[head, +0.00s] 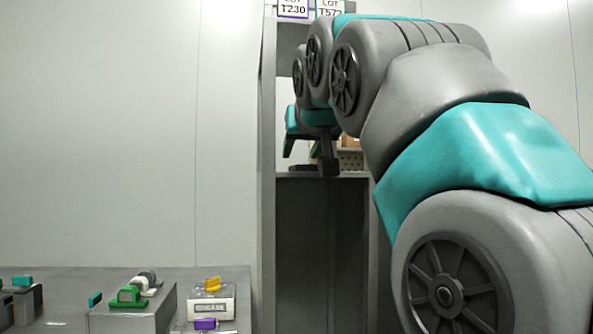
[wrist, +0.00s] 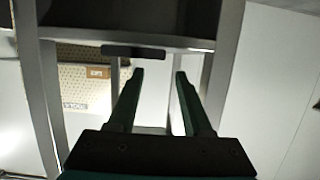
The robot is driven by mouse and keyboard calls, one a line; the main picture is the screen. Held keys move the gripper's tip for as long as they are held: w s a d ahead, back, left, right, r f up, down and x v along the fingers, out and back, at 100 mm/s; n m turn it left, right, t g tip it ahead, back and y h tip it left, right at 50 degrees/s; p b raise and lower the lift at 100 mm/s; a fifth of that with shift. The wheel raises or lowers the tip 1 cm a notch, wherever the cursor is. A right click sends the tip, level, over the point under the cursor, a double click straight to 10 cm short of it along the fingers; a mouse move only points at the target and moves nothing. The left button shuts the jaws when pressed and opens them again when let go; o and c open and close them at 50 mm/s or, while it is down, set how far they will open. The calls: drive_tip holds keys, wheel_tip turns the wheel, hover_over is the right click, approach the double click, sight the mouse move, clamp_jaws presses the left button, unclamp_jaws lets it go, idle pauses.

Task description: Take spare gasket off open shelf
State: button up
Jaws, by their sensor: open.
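The open shelf (head: 350,175) is a grey ledge in the tall frame at the centre of the head view. A dark flat bar (wrist: 133,51), which may be the spare gasket, shows at the shelf edge in the wrist view, just beyond my fingertips and a little left. A dark flat piece (head: 302,168) also lies at shelf height in the head view; I cannot tell if it is the same thing. My gripper (wrist: 160,75) is open, with nothing between its fingers. My arm hides much of the shelf in the head view.
Two lot tags (head: 293,9) hang at the top of the frame. A grey bench (head: 225,278) at lower left holds a grease box (head: 211,303) and small coloured-handled parts. A perforated panel (wrist: 85,80) shows behind the frame in the wrist view. Frame posts (wrist: 222,60) flank my gripper.

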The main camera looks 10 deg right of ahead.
drive_tip(key=p+x, duration=0.1)
drive_tip(key=x, duration=0.6)
drive_tip(key=shift+w+f, duration=0.15)
drive_tip(key=shift+w, duration=0.15)
drive_tip(key=shift+s, duration=0.1)
clamp_jaws()
